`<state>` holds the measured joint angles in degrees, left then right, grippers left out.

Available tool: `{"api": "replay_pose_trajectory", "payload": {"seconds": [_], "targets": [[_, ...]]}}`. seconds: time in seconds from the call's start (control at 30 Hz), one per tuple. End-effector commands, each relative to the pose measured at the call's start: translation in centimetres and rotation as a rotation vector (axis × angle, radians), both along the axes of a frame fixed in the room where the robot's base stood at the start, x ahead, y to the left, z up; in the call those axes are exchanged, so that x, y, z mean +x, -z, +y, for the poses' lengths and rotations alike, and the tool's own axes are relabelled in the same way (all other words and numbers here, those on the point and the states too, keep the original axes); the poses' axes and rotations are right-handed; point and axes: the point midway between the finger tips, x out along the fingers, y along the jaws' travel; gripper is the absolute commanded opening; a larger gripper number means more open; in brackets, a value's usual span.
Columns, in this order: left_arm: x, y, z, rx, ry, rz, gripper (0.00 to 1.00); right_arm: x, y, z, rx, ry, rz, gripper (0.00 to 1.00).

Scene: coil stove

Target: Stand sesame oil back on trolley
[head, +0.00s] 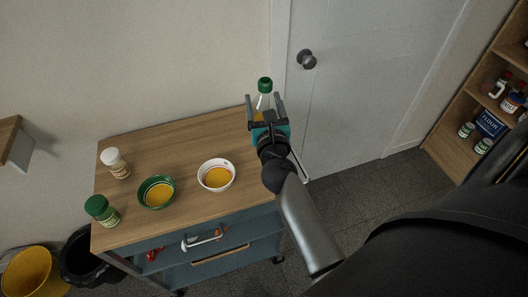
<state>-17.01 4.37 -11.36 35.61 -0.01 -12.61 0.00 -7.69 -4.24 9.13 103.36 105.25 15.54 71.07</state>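The sesame oil bottle (263,101) is clear with a green cap and yellow-brown oil low in it. It looks upright, by the back right corner of the trolley (190,135). My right gripper (265,104) has one finger on each side of the bottle and appears shut on it. The gripper body hides the bottle's lower part, so I cannot see whether its base touches anything. In the picture the bottle lies just right of the wooden top's edge. My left gripper is not in view.
On the trolley top stand a white bowl (217,175), a green bowl (157,192), a white-capped jar (115,163) and a green-capped jar (102,210). The back half of the top is clear. A door (350,75) is behind; a shelf (454,145) is at right.

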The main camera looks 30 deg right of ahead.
Motion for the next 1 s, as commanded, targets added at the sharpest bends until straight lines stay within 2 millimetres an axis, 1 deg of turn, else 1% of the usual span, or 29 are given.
{"api": "replay_pose_trajectory", "payload": {"seconds": [0.03, 0.7, 0.83, 1.0], "targets": [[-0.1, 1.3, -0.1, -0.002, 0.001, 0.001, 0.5, 0.0, 1.3, 0.0, -0.001, 0.0, -0.002, 0.0], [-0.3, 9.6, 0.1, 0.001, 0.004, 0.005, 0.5, 0.0, 11.0, 0.0, -0.003, 0.0, -0.003, 0.0], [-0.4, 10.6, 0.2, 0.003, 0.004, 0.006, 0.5, 0.0, 12.2, 0.0, -0.003, 0.0, -0.002, 0.0], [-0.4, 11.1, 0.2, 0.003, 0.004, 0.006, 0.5, 0.0, 12.8, 0.0, -0.001, -0.001, -0.003, 0.0]]}}
